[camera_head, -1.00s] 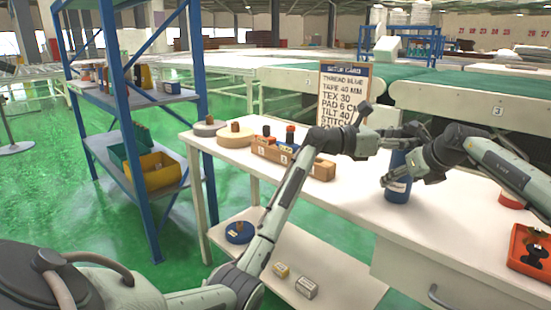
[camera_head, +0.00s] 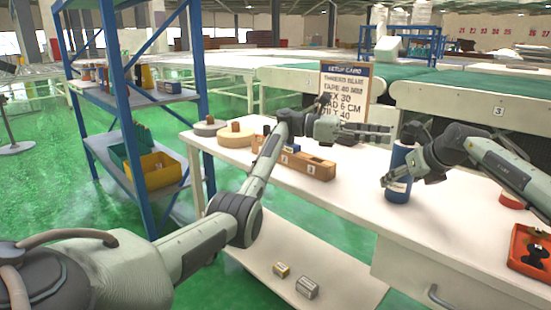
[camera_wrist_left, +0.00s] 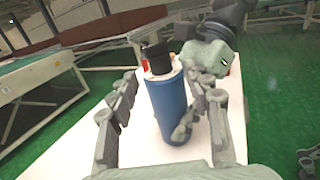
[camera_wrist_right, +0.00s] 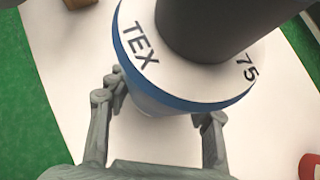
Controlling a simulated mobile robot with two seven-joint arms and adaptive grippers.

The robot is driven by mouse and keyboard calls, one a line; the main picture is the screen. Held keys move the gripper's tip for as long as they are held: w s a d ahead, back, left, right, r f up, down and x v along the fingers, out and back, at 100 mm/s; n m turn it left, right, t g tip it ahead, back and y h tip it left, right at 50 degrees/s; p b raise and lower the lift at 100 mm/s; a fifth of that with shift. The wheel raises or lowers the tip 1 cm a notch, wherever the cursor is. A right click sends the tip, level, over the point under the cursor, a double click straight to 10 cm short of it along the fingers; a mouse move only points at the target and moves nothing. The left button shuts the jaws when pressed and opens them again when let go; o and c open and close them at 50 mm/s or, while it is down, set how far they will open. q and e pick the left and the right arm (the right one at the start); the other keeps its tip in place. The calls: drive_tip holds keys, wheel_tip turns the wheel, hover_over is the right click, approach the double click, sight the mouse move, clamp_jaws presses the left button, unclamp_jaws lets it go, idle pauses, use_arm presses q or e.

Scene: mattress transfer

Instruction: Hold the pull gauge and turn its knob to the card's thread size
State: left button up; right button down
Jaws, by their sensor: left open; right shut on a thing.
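The pull gauge (camera_head: 398,172) is a blue upright cylinder on the white table, with a black knob (camera_wrist_left: 155,58) on top. In the right wrist view its white top face (camera_wrist_right: 140,55) reads TEX and 75 around the knob (camera_wrist_right: 215,22). My right gripper (camera_wrist_right: 160,108) is shut on the gauge body. My left gripper (camera_head: 388,134) is open and left of the knob, apart from it; in its wrist view its fingers frame the gauge (camera_wrist_left: 168,112). The setup card (camera_head: 345,82) stands behind, reading TEX 30, partly covered by my left gripper.
A wooden block (camera_head: 312,166) with numbered places stands left of the gauge. Wooden discs (camera_head: 236,136) lie at the table's left end. An orange tray (camera_head: 530,250) is at the right. The table front between block and gauge is clear. A blue shelf rack (camera_head: 122,120) stands left.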

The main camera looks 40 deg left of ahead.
use_arm(q)
drive_tip(key=s+a+f+m+t+y, duration=0.1)
drive_tip(key=s+a+f+m, duration=0.1)
drive_tip(key=a, duration=0.5)
drive_tip(key=s+a+f+m+t+y, duration=0.1)
drive_tip(key=s+a+f, duration=0.3)
drive_tip(key=a, duration=0.4)
drive_tip(key=s+a+f+m+t+y, duration=0.2)
drive_tip(key=s+a, duration=0.3)
drive_tip(key=a, duration=0.3)
drive_tip(key=shift+s+a+f+m+y, duration=0.15)
drive_tip(key=shift+s+f+m+y, duration=0.25)
drive_tip(key=shift+f+m, duration=0.5)
drive_tip(key=shift+w+r, duration=0.1)
drive_tip(key=shift+w, duration=0.1)
drive_tip(key=m+t, duration=0.3)
drive_tip(key=m, duration=2)
approach(410, 136)
drive_tip(key=shift+y, duration=0.4)
drive_tip(key=x, duration=0.7)
drive_tip(key=a+x, duration=0.1)
drive_tip(key=x, duration=0.3)
drive_tip(key=shift+w+d, duration=0.1)
drive_tip(key=shift+w, duration=0.35)
drive_tip(key=shift+c, duration=0.2)
